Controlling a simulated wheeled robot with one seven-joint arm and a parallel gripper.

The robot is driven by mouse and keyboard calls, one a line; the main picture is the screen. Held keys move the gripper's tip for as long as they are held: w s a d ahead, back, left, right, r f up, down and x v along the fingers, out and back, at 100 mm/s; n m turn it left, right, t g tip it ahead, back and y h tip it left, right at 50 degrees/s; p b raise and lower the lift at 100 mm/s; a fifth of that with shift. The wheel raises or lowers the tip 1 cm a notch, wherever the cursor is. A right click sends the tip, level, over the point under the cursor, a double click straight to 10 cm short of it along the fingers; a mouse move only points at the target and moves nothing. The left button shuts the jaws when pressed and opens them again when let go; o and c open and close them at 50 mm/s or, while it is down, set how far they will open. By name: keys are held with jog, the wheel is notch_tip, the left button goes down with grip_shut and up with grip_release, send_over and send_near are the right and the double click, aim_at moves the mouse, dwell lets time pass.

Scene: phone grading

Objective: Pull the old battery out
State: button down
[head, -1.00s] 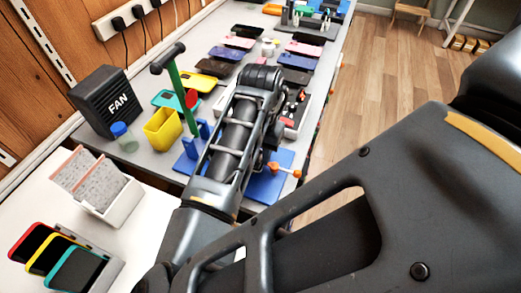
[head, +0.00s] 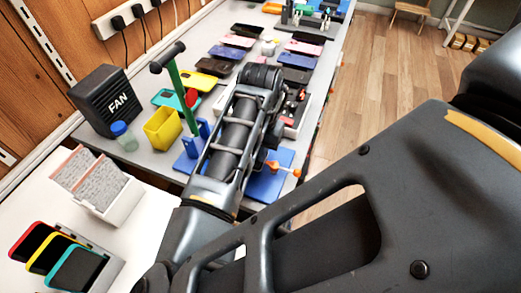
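My arm reaches forward over the workbench (head: 152,160), and its dark wrist hides what is beneath it. My gripper is not visible, so I cannot see its fingers or anything in them. A blue mat or fixture (head: 266,184) shows on both sides of my forearm, near the bench's front edge. An orange-tipped part (head: 284,169) sticks out on its right side. I cannot make out an old battery; it may be hidden behind my arm. Several phones lie in rows farther back, including a yellow one (head: 214,67) and a pink one (head: 303,47).
A green-stemmed T-handle tool (head: 187,98) stands left of my arm. Beside it are a yellow bin (head: 161,130), a blue-lidded jar (head: 123,137) and a black fan box (head: 105,103). A rack of phones (head: 105,262) stands at the near left. Floor (head: 370,90) is clear on the right.

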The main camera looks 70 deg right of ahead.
jog(key=shift+r, duration=0.1)
jog(key=shift+r+p, duration=3.1)
jog(key=shift+r, duration=0.35)
